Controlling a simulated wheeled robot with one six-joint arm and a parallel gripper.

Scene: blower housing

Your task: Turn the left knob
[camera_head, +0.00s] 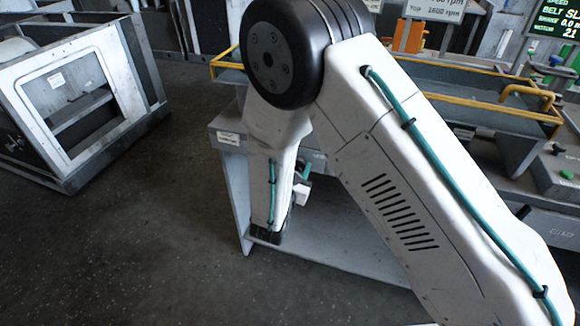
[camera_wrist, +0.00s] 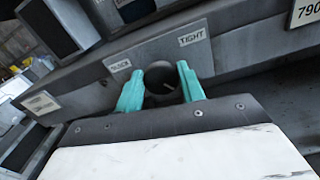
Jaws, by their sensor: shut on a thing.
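A round black knob (camera_wrist: 162,78) sits on the front of a grey panel in the wrist view, with a light pointer mark on its face. A label reading TIGHT (camera_wrist: 192,37) is to its upper right, and a smaller label (camera_wrist: 120,65) is to its upper left, too blurred to read surely. My gripper (camera_wrist: 159,76) has one teal finger on each side of the knob and is shut on it. In the head view my arm hides the knob and most of the gripper.
The knob is on the front edge of a grey bench (camera_head: 229,150) with a yellow rail (camera_head: 480,115) on top. A white-framed housing (camera_head: 80,100) stands at the left. Dark floor (camera_head: 130,240) between them is clear. A display screen (camera_head: 555,20) is at upper right.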

